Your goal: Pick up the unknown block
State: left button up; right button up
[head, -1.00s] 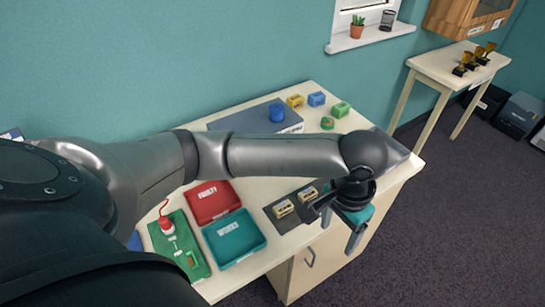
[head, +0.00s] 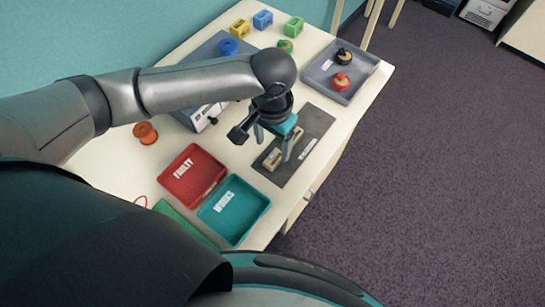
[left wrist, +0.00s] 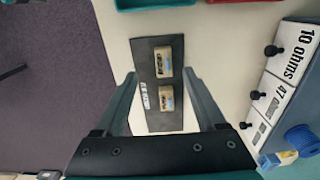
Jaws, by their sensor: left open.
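Two small beige blocks with printed faces lie on a dark mat with a white label in the left wrist view, a far block (left wrist: 164,62) and a near block (left wrist: 166,98). I cannot tell from the label which is the unknown one. In the head view one block (head: 271,161) shows on the mat (head: 318,124), partly behind the fingers. My left gripper (head: 273,145) is open and empty above the mat, pointing down. In the left wrist view its fingers (left wrist: 160,76) stand on either side of the blocks, apart from them. My right gripper is not in view.
A red FAULTY tray (head: 180,190) and a teal WORKS tray (head: 224,235) lie left of the mat. A grey tray (head: 318,72) holds two round parts. Labelled resistor boxes (left wrist: 285,65), a blue spool (left wrist: 301,139) and coloured blocks (head: 262,19) stand nearby.

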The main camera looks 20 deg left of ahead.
aim_at(272, 159)
pick_arm(q)
jog(key=f, duration=0.5)
jog(key=f+b, duration=0.1)
jog(key=f, duration=0.2)
jog(key=shift+w+a+f, duration=0.1)
jog(key=shift+w+a, duration=0.1)
jog(key=shift+w, duration=0.2)
jog(key=shift+c, duration=0.3)
grip_shut()
